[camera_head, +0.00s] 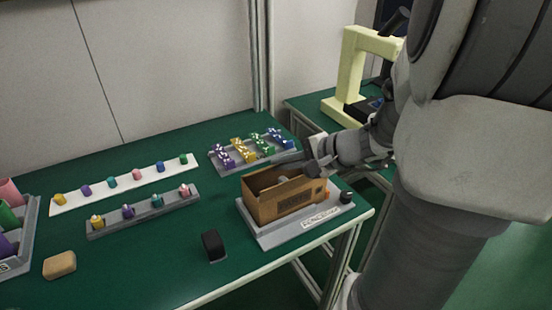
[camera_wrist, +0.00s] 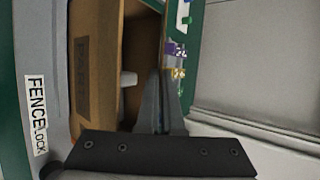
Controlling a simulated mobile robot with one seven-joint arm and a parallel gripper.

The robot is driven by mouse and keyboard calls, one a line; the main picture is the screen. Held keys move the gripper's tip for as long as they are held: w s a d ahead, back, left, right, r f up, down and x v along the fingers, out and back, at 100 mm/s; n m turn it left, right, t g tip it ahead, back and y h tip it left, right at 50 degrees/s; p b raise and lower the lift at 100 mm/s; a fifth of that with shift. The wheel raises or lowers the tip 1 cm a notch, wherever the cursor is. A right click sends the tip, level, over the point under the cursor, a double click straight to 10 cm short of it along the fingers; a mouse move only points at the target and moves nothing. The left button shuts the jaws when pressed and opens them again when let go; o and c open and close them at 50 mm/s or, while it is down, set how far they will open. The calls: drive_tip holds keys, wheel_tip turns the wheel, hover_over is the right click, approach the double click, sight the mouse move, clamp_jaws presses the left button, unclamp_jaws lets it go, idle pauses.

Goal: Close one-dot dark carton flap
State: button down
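The open brown carton (camera_head: 282,205) stands on a grey base plate near the table's right end. In the wrist view the carton (camera_wrist: 83,75) fills the left half, with a dark printed patch on its wall. A thin upright carton panel, perhaps a flap, runs along its right side there. My gripper (camera_head: 316,168) is at the carton's right upper end. In the wrist view the fingers of my gripper (camera_wrist: 160,75) are close together, by that panel's edge. I see nothing clearly held between them; contact with the panel is unclear. No dot mark is readable.
A label (camera_head: 320,217) and a black knob (camera_head: 347,197) are on the base plate. A black block (camera_head: 213,245) and a tan block (camera_head: 59,265) lie on the green table. Trays of coloured pieces (camera_head: 255,150) stand behind. A pale yellow frame (camera_head: 352,70) stands beyond.

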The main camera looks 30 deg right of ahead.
drive_tip(key=c, duration=1.1)
unclamp_jaws()
drive_tip(key=shift+o, duration=0.2)
drive_tip(key=shift+r, duration=0.1)
drive_tip(key=p+v, duration=0.5)
drive_tip(key=v, duration=1.2)
drive_tip(key=shift+s, duration=0.2)
drive_tip(key=shift+w+d, duration=0.1)
drive_tip(key=shift+w, duration=0.05)
